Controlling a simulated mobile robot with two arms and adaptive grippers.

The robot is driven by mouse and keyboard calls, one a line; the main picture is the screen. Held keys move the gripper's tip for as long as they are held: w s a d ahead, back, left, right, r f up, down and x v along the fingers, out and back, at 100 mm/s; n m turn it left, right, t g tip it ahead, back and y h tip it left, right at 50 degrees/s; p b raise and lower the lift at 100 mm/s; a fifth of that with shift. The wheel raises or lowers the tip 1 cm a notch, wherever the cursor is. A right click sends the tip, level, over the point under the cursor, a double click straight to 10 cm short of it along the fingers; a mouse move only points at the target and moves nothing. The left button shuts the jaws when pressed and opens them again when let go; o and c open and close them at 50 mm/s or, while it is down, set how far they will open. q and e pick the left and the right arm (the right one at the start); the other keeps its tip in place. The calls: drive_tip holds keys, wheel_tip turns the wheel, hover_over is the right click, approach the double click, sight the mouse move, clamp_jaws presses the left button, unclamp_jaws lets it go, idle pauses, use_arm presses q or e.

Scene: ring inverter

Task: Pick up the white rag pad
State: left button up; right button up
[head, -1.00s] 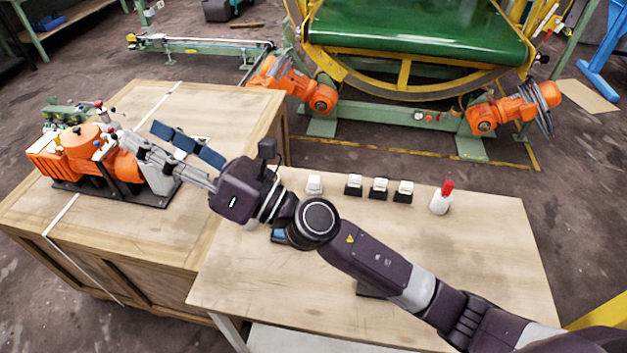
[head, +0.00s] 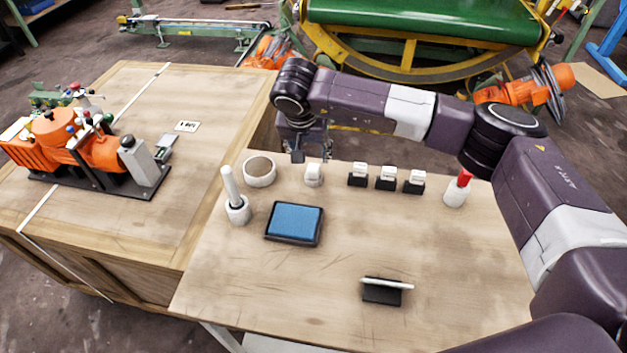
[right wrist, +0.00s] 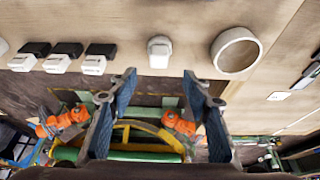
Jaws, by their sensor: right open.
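A small white block-shaped pad (head: 313,174), which looks like the white rag pad, sits near the back edge of the wooden table, between a round ring and a row of black-based pieces. It also shows in the right wrist view (right wrist: 160,52), just beyond the fingertips. My right gripper (head: 311,154) hangs above and behind the pad at the table's back edge. In the right wrist view its two blue-padded fingers (right wrist: 158,80) are spread with nothing between them. They are apart from the pad. My left gripper is in neither view.
A white ring container (head: 260,171), a white holder with an upright stick (head: 236,205) and a blue pad tray (head: 294,223) stand left of the pad. Several black-and-white pieces (head: 386,178) and a red-capped bottle (head: 457,189) stand right. A black stand (head: 382,290) is in front.

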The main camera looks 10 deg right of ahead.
sight(314, 168)
drive_tip(key=b+x, duration=0.1)
drive_tip(key=x, duration=0.1)
drive_tip(key=b+x, duration=0.1)
drive_tip(key=x, duration=0.2)
drive_tip(key=shift+s+a+f+b, duration=0.15)
drive_tip(key=shift+s+f+b, duration=0.1)
drive_tip(key=shift+b, duration=0.1)
drive_tip(key=b+x, duration=0.2)
drive_tip(key=x, duration=0.2)
drive_tip(key=shift+w+d+f, duration=0.15)
drive_tip(key=shift+d, duration=0.1)
drive_tip(key=shift+w+f, duration=0.1)
drive_tip(key=shift+w, duration=0.05)
drive_tip(key=shift+c, duration=1.1)
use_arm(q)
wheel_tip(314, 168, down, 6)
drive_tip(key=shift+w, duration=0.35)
use_arm(e)
clamp_jaws()
